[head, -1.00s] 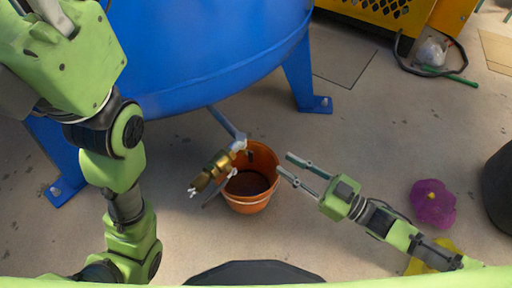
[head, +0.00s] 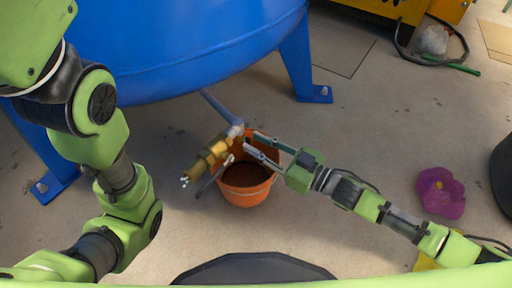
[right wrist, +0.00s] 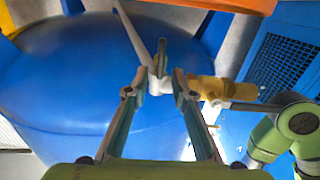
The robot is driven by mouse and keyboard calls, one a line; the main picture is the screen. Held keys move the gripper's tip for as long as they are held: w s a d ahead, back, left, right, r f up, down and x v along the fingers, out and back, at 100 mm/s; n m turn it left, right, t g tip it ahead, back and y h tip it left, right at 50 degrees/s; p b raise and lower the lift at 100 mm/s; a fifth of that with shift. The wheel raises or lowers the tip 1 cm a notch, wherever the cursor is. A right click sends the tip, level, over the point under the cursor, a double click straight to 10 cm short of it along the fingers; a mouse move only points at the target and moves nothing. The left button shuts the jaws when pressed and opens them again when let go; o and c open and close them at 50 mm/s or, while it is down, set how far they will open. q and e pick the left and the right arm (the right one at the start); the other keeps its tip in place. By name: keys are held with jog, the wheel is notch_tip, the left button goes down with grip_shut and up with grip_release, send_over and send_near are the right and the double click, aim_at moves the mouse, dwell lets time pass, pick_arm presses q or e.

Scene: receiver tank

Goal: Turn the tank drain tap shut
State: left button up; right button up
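The drain tap (head: 208,158) is a brass valve on the end of a grey pipe (head: 222,108) coming from under the blue tank (head: 190,50). A thin grey lever (head: 211,181) sticks out from it, slanting down-left. In the right wrist view, the brass body (right wrist: 207,88) is right of the fingers and the lever (right wrist: 250,106) points right. My right gripper (head: 251,141) is open, its fingertips near the pale fitting where pipe meets valve; I cannot tell whether they touch. The wrist view shows the same fitting (right wrist: 160,84) between or behind the fingertips. My left gripper is out of view.
An orange bucket (head: 247,191) stands below the tap. A blue tank leg (head: 297,70) stands behind it. A purple flower-shaped object (head: 440,192) lies at the right, and a black rounded object (head: 504,172) is at the right edge. The floor between is clear.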

jog(key=shift+w+a, duration=0.25)
jog(key=shift+a, duration=0.1)
grip_shut()
